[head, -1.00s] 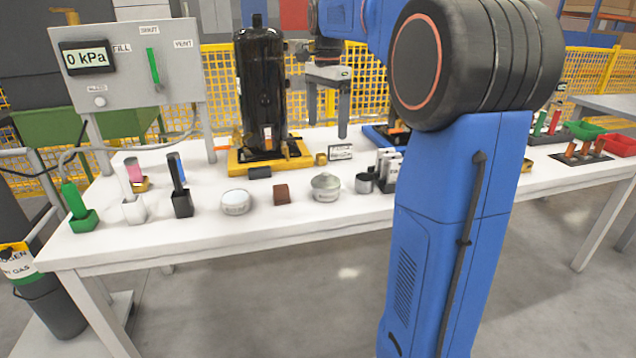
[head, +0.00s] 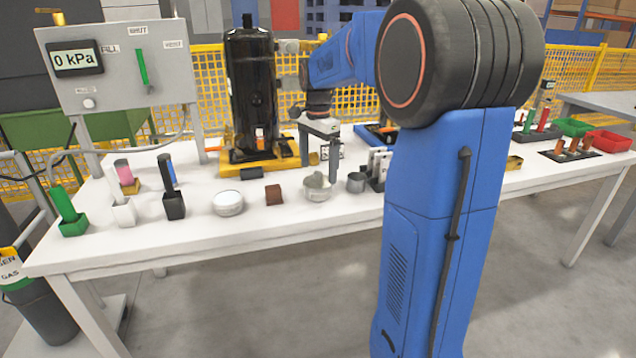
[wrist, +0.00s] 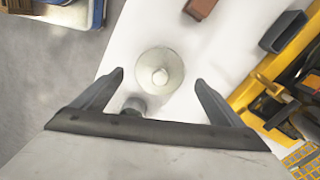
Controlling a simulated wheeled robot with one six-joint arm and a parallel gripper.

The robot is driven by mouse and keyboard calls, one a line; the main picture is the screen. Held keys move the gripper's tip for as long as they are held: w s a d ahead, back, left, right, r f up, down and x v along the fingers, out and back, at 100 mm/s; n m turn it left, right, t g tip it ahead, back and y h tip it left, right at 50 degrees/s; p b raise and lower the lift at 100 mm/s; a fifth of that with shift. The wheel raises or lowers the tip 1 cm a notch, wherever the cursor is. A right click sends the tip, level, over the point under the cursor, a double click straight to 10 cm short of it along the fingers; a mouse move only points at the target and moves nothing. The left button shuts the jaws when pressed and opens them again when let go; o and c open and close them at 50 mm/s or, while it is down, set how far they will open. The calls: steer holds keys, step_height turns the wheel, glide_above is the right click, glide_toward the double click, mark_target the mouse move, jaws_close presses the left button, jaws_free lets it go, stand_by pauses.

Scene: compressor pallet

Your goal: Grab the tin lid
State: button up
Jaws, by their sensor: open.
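The tin lid (head: 318,181), pale metal with a small round knob, sits on a round tin (head: 317,194) near the table's front edge. In the wrist view the lid (wrist: 160,58) shows from above, its knob roughly midway between the fingers. My gripper (head: 319,172) is open and points down over the lid; in the wrist view its fingertips (wrist: 159,78) stand either side of it, apart from it. How high the fingertips are above the lid is hard to tell.
A small metal cup (head: 356,183) stands close on the right. The black compressor (head: 252,95) on its yellow base is behind.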

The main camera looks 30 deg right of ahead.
mark_target(318, 178)
steer(key=shift+f, duration=1.4)
steer(key=c, duration=1.1)
steer(key=shift+c, duration=0.2)
steer(key=shift+r, duration=0.1)
